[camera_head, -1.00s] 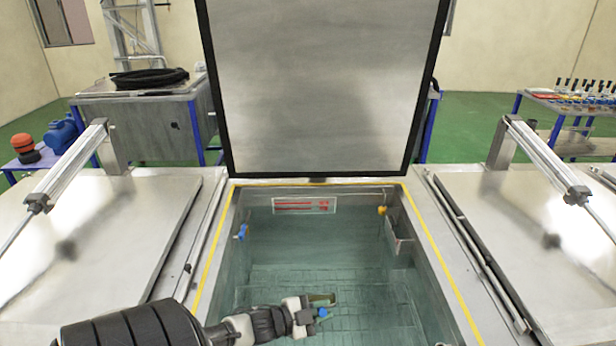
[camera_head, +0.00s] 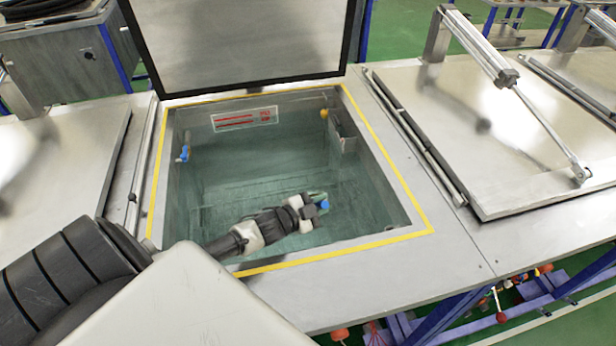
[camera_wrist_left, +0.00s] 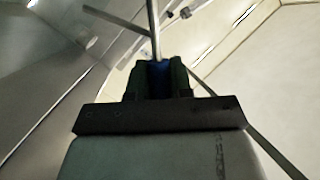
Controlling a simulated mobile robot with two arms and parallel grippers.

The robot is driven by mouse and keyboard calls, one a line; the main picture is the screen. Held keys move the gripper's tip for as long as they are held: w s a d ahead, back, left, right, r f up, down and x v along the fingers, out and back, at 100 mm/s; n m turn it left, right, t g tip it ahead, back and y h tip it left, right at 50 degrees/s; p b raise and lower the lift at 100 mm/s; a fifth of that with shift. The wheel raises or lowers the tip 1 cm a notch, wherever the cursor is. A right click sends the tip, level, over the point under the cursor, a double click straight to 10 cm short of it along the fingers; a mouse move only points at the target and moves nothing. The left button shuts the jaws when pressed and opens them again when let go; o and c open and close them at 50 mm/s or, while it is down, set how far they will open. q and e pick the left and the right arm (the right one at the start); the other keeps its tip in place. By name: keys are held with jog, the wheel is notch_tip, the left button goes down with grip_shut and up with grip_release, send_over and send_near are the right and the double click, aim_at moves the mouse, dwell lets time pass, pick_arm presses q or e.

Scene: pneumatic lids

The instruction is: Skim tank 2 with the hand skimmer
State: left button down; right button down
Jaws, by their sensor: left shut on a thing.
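The open tank (camera_head: 432,230) has a yellow-lined rim and greenish water inside. My left gripper (camera_head: 322,204) reaches over the front rim and is above the tank, right of its middle. It is shut on a thin rod with a blue part, which looks like the hand skimmer's handle (camera_head: 325,206). In the left wrist view the rod (camera_wrist_left: 153,25) runs out from between the fingers (camera_wrist_left: 159,75). The skimmer's head cannot be made out. My right gripper is out of view.
The raised lid (camera_head: 240,40) stands behind the tank.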

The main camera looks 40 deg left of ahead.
pick_arm(q)
jog(key=w+d+r+p, duration=0.3)
jog(key=w+d+r, duration=0.1)
jog(key=w+r, duration=0.1)
dwell(0.7)
jog(key=shift+r, duration=0.15)
dwell(1.7)
notch_tip(320, 180, up, 13)
jog(key=p, duration=0.2)
jog(key=shift+p, duration=0.4)
dwell(0.4)
dwell(0.5)
